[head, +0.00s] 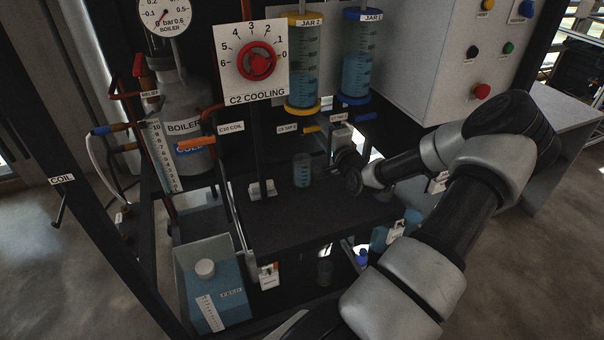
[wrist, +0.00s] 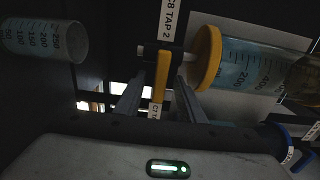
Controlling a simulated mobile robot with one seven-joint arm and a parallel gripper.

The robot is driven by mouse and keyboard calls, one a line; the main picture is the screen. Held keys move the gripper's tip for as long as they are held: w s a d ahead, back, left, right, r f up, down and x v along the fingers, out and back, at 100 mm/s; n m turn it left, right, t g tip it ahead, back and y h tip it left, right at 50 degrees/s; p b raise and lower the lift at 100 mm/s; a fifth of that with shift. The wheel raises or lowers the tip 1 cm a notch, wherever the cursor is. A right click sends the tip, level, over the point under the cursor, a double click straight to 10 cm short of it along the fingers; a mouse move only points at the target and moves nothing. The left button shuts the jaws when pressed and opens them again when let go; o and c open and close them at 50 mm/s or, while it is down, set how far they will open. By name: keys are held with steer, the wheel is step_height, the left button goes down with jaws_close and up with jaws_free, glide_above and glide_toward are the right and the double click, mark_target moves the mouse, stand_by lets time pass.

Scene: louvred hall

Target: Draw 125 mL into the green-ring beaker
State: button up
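A clear graduated beaker (head: 302,170) stands upright on the dark shelf below the jars. It also shows at the upper left of the wrist view (wrist: 45,40). I cannot make out a green ring on it or tell its fill level. Jar 2 (head: 303,62), with yellow ends, and jar 1 (head: 357,62), with blue ends, hold blue liquid. In the wrist view, the yellow tap lever (wrist: 159,76) under the yellow-ended jar (wrist: 238,68) lies between my gripper's (wrist: 158,92) two spread fingers. I see no clear contact. In the head view my gripper (head: 333,146) is right of the beaker.
The boiler (head: 185,125) and a red cooling dial (head: 257,63) stand left of the jars. A blue feed tank (head: 220,285) sits low at the left. Several vessels, including a dark one (head: 324,270), are below the shelf. A button panel (head: 470,60) is at the right.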

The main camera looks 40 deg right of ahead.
steer(key=p+v, duration=0.1)
steer(key=v, duration=0.6)
steer(key=shift+p, duration=0.35)
steer(key=shift+s, duration=0.15)
steer(key=p+v, duration=0.2)
steer(key=v, duration=1.5)
